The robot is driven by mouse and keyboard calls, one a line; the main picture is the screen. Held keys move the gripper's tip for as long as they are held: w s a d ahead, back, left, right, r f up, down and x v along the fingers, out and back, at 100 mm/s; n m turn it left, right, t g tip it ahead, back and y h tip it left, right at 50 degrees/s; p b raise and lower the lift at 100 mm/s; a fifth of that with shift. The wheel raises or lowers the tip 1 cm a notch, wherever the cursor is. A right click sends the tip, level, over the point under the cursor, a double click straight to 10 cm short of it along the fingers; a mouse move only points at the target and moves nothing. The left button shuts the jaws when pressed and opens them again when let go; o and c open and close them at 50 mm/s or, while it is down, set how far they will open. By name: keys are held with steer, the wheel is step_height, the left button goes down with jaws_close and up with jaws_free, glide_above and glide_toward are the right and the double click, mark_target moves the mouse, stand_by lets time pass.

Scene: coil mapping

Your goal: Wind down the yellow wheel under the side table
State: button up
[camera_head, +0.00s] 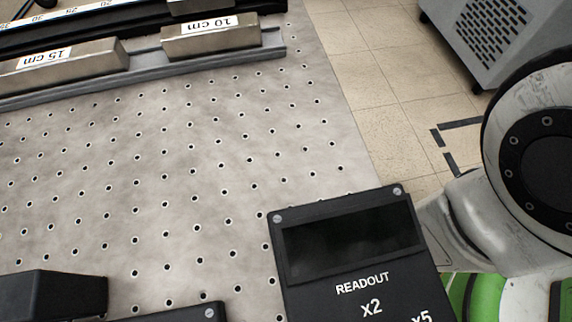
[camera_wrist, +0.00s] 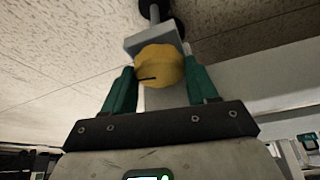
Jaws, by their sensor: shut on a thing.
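The yellow wheel (camera_wrist: 160,67) shows in the wrist view, a rounded knob with a short dark mark on its face. It sits in front of a grey block and bracket (camera_wrist: 150,42) with a dark post above. My gripper (camera_wrist: 163,78) has its two green fingers on either side of the wheel and is shut on it.
In the head view, a perforated table top (camera_head: 180,180) bears a black READOUT box (camera_head: 350,235) with a dark screen near the right edge. Metal blocks marked 10 cm (camera_head: 212,38) and 15 cm (camera_head: 62,66) sit on a rail. A grey vented cabinet (camera_head: 500,35) stands on the tiled floor (camera_head: 385,95).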

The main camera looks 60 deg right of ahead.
steer(key=o, duration=1.1)
steer(key=shift+c, duration=0.2)
steer(key=p+v, duration=0.5)
steer(key=v, duration=0.5)
steer(key=shift+s+r+p, duration=0.2)
steer(key=shift+r+p, duration=0.15)
steer(key=shift+r, duration=0.05)
